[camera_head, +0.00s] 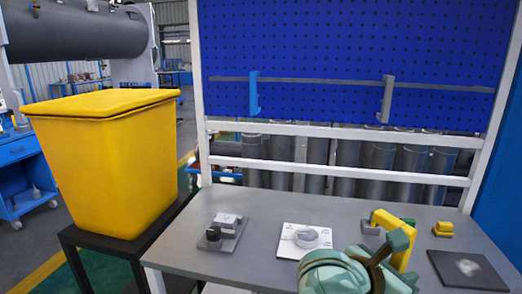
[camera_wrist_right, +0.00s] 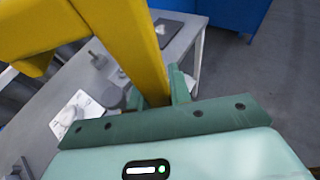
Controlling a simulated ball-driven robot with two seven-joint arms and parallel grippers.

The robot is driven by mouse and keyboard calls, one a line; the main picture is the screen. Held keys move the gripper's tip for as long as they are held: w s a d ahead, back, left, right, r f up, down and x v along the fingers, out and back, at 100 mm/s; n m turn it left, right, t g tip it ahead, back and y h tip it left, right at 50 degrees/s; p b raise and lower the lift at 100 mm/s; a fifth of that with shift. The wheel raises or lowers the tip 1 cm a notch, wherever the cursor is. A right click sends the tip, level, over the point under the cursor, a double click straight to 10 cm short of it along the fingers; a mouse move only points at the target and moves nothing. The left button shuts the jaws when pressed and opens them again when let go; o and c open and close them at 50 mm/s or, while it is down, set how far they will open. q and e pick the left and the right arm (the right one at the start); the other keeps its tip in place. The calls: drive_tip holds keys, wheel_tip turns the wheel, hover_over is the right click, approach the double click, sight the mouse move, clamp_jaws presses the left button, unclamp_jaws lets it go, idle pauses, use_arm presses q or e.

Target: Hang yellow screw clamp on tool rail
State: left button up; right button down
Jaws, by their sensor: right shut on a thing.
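The yellow screw clamp (camera_head: 394,222) is at the right part of the workbench in the head view, partly hidden by my right gripper (camera_head: 388,252). That gripper is shut on the clamp's yellow bar. In the right wrist view the yellow bar (camera_wrist_right: 132,45) runs up from between the fingers (camera_wrist_right: 157,94). I cannot tell whether the clamp touches the bench. The tool rail (camera_head: 320,82) is a grey strip across the blue pegboard, above and behind the gripper. A blue clamp (camera_head: 254,95) and a grey clamp (camera_head: 386,100) hang on it. My left gripper is not in view.
The grey workbench (camera_head: 200,250) carries a plate with a dark knob (camera_head: 215,236), a white plate with a round part (camera_head: 303,237), a small yellow block (camera_head: 443,229) and a dark pad (camera_head: 467,269). A yellow bin (camera_head: 105,165) stands left. The rail between the hanging clamps is free.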

drive_tip(key=s+a+f+n+t+y, duration=0.1)
drive_tip(key=s+a+f+n+t, duration=0.1)
drive_tip(key=s+a+f, duration=0.2)
drive_tip(key=shift+s+f+t, duration=0.4)
drive_tip(key=shift+s+f, duration=0.4)
drive_tip(key=shift+s, duration=0.2)
